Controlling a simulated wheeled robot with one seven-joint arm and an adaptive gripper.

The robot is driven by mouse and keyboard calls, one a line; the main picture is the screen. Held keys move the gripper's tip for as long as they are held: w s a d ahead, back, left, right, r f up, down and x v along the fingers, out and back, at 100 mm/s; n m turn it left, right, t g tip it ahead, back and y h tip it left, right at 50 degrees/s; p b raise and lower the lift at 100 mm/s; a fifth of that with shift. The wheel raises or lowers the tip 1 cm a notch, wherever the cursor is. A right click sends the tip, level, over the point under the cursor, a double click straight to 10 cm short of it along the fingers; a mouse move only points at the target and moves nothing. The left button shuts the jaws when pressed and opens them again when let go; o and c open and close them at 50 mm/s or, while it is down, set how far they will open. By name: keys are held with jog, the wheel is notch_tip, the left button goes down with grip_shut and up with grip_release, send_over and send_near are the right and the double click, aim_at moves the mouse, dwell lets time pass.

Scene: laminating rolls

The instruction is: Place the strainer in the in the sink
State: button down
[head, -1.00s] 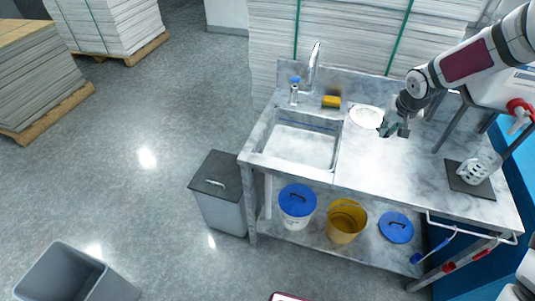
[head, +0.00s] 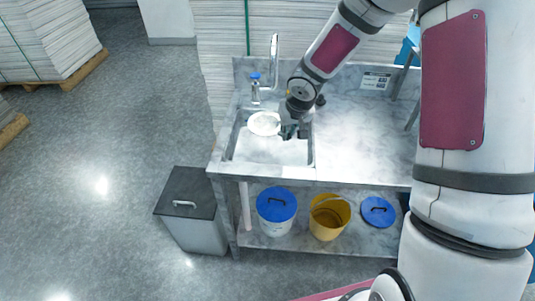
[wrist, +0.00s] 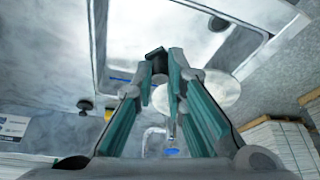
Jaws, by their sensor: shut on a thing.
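The strainer (head: 265,124), a white round shallow dish, is over the far left part of the sink (head: 230,148). My gripper (head: 290,131) is shut on its right edge. In the wrist view the pale disc of the strainer (wrist: 217,94) shows beside and behind my fingers (wrist: 163,80), which hide part of it. The sink (wrist: 185,35) basin lies at the top of that view. I cannot tell how high the strainer is above the sink floor.
The tap (head: 274,62) and a blue-capped bottle (head: 255,88) stand behind the sink. A blue-lidded bucket (head: 277,210) and yellow bucket (head: 329,216) are on the lower shelf. A grey bin (head: 188,208) stands at left.

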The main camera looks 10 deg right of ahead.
jog(key=w+a+f+m+g+h+b, duration=0.3)
jog(key=w+f+m+b, duration=0.65)
jog(key=b, duration=0.95)
jog(key=shift+m+t, duration=0.35)
jog(key=shift+t, duration=0.25)
jog(key=shift+s+a+f+b, duration=0.1)
jog(key=shift+a+f+b, duration=0.1)
jog(key=shift+f, duration=1.25)
jog(key=shift+s+a+f+b, duration=0.1)
jog(key=shift+a+f+b, duration=0.1)
jog(key=shift+f, duration=1.3)
jog(key=shift+s+a+f+b, duration=0.1)
jog(key=shift+a+f+b, duration=0.1)
jog(key=shift+f, duration=1.4)
jog(key=c, duration=2)
grip_release()
jog(key=o, duration=0.4)
jog(key=shift+c, duration=0.2)
